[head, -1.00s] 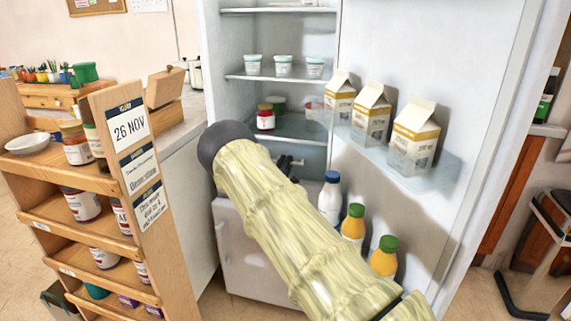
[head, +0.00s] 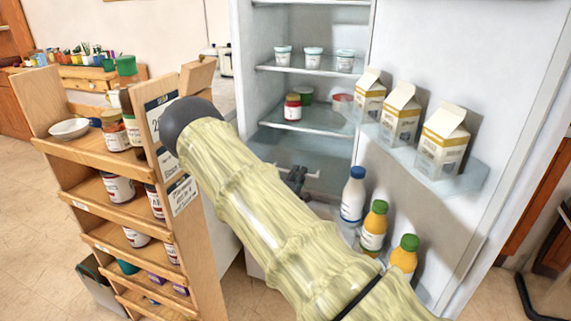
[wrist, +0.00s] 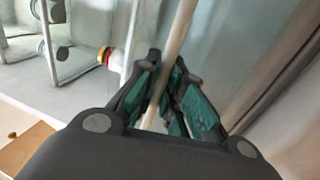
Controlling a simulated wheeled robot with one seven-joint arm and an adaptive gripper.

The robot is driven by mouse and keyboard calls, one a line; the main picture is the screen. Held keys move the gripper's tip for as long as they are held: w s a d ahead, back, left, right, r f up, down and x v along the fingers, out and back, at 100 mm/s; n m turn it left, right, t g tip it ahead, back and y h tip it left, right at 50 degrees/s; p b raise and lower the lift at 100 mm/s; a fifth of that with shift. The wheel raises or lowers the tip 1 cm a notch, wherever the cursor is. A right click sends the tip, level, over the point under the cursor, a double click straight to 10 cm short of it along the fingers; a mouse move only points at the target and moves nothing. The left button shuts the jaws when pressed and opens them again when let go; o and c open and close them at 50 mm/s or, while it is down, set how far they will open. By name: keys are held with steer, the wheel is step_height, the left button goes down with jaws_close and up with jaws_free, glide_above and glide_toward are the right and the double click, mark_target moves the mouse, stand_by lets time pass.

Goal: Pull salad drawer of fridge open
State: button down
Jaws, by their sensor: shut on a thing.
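The fridge (head: 240,60) stands open. The salad drawer (head: 326,160) shows as a pale, glassy panel below its lowest glass shelf; my arm hides much of it. My gripper (head: 297,180) is small and dark in front of the drawer in the head view. In the wrist view my gripper (wrist: 168,105) has its teal-padded fingers closed around a thin pale bar (wrist: 178,40), which looks like the drawer's handle. How far the drawer stands out is hard to tell.
A wooden shelf unit (head: 108,179) with jars stands close left of my arm. The open fridge door at right holds milk cartons (head: 443,140) and several bottles (head: 373,228), close beside my arm. Yogurt cups (head: 313,57) and a red jar (head: 292,107) sit on shelves.

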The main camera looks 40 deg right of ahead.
steer(key=v, duration=0.3)
steer(key=shift+s+r, duration=0.1)
steer(key=shift+r, duration=0.2)
steer(key=c, duration=1.5)
jaws_free()
steer(key=shift+a, duration=0.15)
steer(key=v, duration=1.1)
steer(key=shift+s+a+f, duration=0.15)
steer(key=shift+s+a, duration=0.05)
steer(key=shift+a, duration=0.15)
